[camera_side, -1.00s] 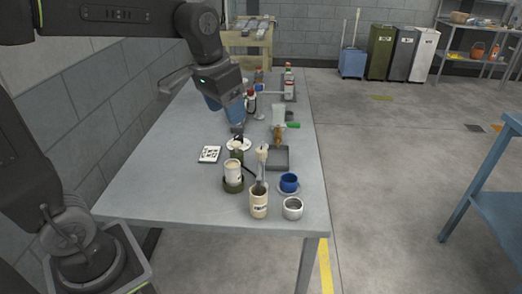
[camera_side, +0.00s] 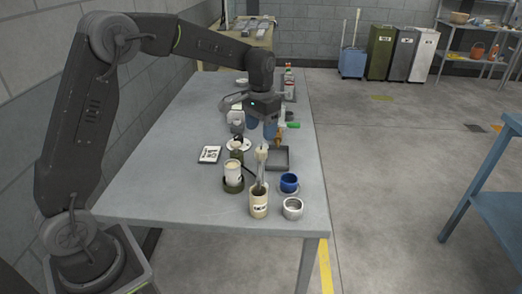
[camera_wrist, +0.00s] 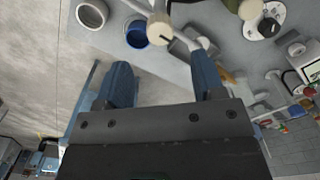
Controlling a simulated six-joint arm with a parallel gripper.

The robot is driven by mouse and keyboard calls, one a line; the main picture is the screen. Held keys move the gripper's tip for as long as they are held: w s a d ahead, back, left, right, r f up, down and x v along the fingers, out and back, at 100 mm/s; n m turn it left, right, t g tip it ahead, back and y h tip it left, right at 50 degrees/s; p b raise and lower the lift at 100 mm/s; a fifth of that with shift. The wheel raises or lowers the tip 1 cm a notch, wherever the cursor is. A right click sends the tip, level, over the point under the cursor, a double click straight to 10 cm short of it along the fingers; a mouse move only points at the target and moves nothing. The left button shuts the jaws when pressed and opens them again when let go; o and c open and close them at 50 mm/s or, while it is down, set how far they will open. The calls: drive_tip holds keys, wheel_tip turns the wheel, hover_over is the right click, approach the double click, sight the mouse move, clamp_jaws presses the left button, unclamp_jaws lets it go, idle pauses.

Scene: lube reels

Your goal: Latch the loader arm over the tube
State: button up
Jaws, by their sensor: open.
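My gripper (camera_side: 261,130) is over the middle of the table in the side view, fingers pointing down. Its two blue fingers are spread and empty in the wrist view (camera_wrist: 161,65). An amber-brown upright piece (camera_side: 280,138) stands just right of the fingers, with a green piece (camera_side: 293,125) beside it. A brown piece also shows beyond the right finger in the wrist view (camera_wrist: 228,76). The gripper hides part of this group. I cannot tell clearly which part is the loader arm or the tube, nor whether anything is latched.
A grey tray (camera_side: 278,159) lies in front of the gripper. Nearer stand a blue cup (camera_side: 289,183), a white cup (camera_side: 292,209), a beige cup (camera_side: 258,204) with tall tools, and a green-based canister (camera_side: 233,177). A label card (camera_side: 210,154) lies left. The table's left side is clear.

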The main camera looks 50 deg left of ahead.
sight(261, 149)
wheel_tip(261, 149, down, 8)
drive_tip(key=shift+r, duration=0.15)
idle(0.3)
clamp_jaws()
idle(0.4)
